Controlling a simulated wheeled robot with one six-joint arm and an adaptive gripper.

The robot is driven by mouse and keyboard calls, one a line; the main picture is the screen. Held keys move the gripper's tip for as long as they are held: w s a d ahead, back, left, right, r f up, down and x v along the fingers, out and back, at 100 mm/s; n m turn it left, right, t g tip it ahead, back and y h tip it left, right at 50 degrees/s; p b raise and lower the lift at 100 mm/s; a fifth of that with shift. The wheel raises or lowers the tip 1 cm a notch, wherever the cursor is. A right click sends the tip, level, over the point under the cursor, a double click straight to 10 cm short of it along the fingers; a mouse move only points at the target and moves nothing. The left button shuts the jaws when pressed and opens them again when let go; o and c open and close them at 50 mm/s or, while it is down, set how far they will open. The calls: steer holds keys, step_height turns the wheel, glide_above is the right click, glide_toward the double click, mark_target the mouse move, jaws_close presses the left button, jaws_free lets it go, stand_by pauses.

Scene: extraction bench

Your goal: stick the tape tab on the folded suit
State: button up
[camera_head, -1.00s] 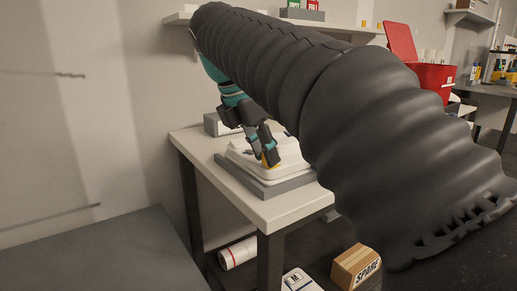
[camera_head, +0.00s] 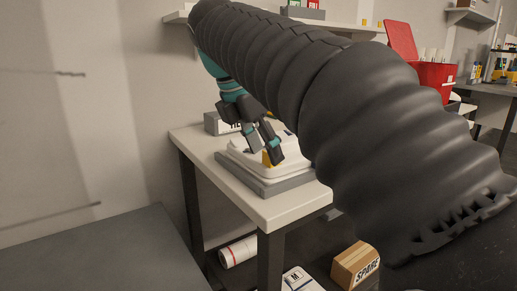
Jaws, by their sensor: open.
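The folded suit (camera_head: 240,159) is a white, flat bundle on a grey base (camera_head: 285,186) on the small white table. A yellow tape tab (camera_head: 266,158) shows at my gripper's fingertips, on or just over the suit's top. My gripper (camera_head: 262,155) points down above the suit with its fingers apart. Whether the tab touches a finger cannot be told. My arm hides the suit's right side.
A grey box with lettering (camera_head: 214,124) stands behind the suit. Below the table are a white roll (camera_head: 238,252) and a cardboard box marked SPARE (camera_head: 355,266). A red bin (camera_head: 436,75) stands at the back right. The table's front left corner (camera_head: 228,192) is clear.

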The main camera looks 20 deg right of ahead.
steer(key=v, duration=0.7)
steer(key=shift+c, duration=0.2)
